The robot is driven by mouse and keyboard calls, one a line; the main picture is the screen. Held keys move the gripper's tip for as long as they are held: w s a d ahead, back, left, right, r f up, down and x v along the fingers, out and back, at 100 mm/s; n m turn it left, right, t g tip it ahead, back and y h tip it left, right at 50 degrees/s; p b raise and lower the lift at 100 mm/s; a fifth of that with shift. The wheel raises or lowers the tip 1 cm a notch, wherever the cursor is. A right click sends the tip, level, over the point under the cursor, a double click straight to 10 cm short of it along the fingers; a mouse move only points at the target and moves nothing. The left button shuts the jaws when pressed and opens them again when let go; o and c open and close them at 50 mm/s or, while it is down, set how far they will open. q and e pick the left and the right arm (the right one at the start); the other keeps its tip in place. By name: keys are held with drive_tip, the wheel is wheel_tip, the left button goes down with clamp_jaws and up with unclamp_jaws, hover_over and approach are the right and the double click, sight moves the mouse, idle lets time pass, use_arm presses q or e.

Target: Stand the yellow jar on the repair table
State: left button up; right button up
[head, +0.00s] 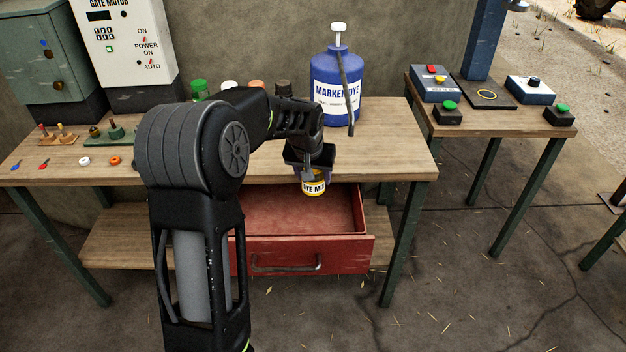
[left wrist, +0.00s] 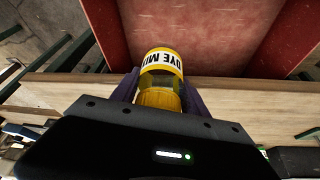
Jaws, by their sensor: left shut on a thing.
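The yellow jar (head: 314,188) has a white label reading "DYE MIX" in part. My left gripper (head: 312,172) is shut on it and holds it in front of the wooden table's front edge, above the open red drawer. In the left wrist view the jar (left wrist: 162,75) sits between the two fingers of the gripper (left wrist: 160,88), its label upside down in the picture. The drawer (left wrist: 205,25) lies beyond it. The right gripper is not in view. I cannot tell which table is the repair table.
The wooden table (head: 390,150) carries a blue marker dye jug (head: 335,95), small bottles behind my arm, and small parts at left. The open red drawer (head: 300,255) looks empty where visible. A second table (head: 500,125) at right holds button boxes and a blue post.

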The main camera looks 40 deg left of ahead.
use_arm(q)
drive_tip(key=d+m+h+b, duration=0.1)
drive_tip(key=d+m+b, duration=0.2)
drive_tip(key=d, duration=2)
drive_tip(key=shift+w+m+h+b, duration=0.15)
drive_tip(key=shift+m+h+b, duration=0.25)
drive_tip(key=shift+m, duration=0.4)
